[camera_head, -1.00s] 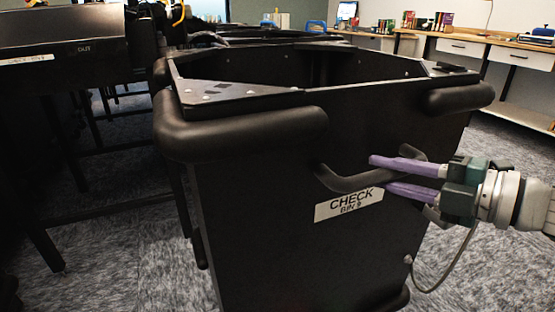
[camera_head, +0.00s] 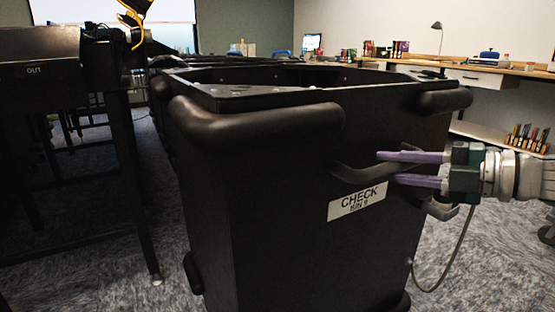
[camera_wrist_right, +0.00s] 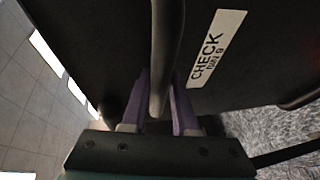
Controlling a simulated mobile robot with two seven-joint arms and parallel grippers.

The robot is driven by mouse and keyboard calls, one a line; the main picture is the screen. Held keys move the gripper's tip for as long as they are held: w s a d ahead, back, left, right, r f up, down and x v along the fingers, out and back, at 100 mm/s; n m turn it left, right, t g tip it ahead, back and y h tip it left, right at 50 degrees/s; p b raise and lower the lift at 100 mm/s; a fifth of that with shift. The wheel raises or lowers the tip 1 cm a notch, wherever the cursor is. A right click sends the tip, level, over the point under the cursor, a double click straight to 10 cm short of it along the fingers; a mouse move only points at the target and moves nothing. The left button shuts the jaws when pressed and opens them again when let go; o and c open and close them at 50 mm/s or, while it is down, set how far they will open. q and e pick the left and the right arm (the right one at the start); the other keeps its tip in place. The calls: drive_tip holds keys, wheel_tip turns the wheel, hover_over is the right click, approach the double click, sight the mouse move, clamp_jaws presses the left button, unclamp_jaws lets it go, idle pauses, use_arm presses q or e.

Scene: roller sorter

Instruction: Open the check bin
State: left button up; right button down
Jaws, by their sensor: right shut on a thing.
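The check bin (camera_head: 290,220) is a tall black bin with rounded bumpers at its top corners and an open top. Its white label (camera_head: 357,201) reads CHECK BIN 9. My right gripper (camera_head: 382,167) comes in from the right, its purple fingers one above and one below the bin's black bar handle (camera_head: 352,172). In the right wrist view the fingers (camera_wrist_right: 160,90) lie on either side of the handle (camera_wrist_right: 166,50) and are shut on it. The label also shows there (camera_wrist_right: 217,48). My left gripper is not in view.
A dark table frame marked OUT (camera_head: 34,71) stands on the left, its leg close to the bin. A wooden counter (camera_head: 480,71) with drawers and a bookshelf (camera_head: 527,140) are at the back right. Grey carpet (camera_head: 465,265) is open to the right of the bin.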

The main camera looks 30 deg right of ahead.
drive_tip(key=c, duration=0.7)
unclamp_jaws()
drive_tip(key=shift+d, duration=0.2)
drive_tip(key=p+v, duration=0.3)
drive_tip(key=v, duration=0.7)
drive_tip(key=shift+w, duration=0.1)
